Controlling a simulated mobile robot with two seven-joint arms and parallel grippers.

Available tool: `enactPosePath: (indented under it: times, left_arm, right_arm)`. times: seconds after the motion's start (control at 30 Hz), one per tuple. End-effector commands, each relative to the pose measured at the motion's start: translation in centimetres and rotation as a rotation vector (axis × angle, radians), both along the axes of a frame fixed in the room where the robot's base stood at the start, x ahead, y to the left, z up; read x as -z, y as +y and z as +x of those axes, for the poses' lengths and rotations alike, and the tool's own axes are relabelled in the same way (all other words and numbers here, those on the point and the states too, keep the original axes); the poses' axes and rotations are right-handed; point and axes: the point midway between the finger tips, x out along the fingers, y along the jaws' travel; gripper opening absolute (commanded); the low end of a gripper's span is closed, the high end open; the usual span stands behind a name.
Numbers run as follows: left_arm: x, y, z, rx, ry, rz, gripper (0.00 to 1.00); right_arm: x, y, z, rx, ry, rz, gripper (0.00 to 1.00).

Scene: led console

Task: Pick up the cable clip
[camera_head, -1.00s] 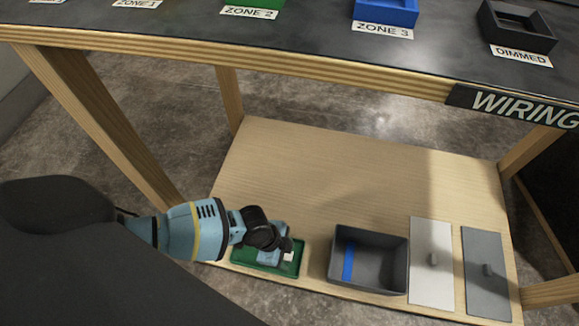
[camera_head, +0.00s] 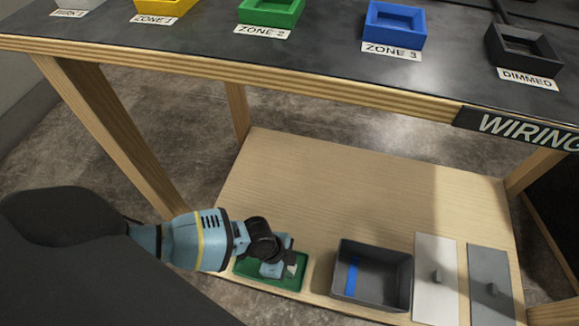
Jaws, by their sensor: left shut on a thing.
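My left gripper (camera_head: 288,268) is over the green tray (camera_head: 297,284) on the lower shelf, its fingers low inside the tray's outline. It is shut on a small pale thing (camera_head: 292,269) at its fingertips, which I take to be the cable clip. The fingers hide most of it, so I cannot tell whether it touches the tray. My right gripper is not in view.
To the right on the wooden shelf (camera_head: 350,190) stand a dark grey bin (camera_head: 391,287) with a blue strip inside, a white lidded panel (camera_head: 437,300) and a grey one (camera_head: 490,310). The tabletop (camera_head: 330,45) overhangs behind, carrying coloured zone trays. The middle of the shelf is clear.

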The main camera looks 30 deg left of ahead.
Motion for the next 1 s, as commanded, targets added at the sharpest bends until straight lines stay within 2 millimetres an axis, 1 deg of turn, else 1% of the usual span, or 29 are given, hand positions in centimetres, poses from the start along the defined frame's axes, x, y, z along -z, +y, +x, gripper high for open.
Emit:
enactPosePath:
  times: [0.17,0.3,0.37,0.7,0.8,0.9,1.0]
  left_arm:
    - [-1.8,0.0,0.1,0.0,-0.004,-0.001,0.05]
    - [-3.9,0.0,0.1,0.0,-0.005,-0.002,0.05]
    - [-3.4,0.4,1.6,-0.005,-0.003,0.001,0.05]
    - [-3.9,2.7,9.9,-0.004,-0.002,-0.001,0.05]
    - [-4.1,3.2,11.9,-0.004,-0.001,-0.001,0.05]
    - [-4.3,3.7,13.4,-0.002,0.0,-0.001,0.05]
    - [-4.4,4.0,14.5,-0.001,-0.001,-0.001,0.05]
  right_arm:
    - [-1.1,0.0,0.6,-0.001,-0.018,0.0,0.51]
    - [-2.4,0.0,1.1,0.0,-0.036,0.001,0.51]
    - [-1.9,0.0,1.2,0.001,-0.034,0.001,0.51]
    - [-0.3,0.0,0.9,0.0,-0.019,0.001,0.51]
    - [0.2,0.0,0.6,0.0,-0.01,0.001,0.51]
    - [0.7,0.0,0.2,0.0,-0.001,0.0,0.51]
    - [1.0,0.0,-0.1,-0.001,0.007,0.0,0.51]
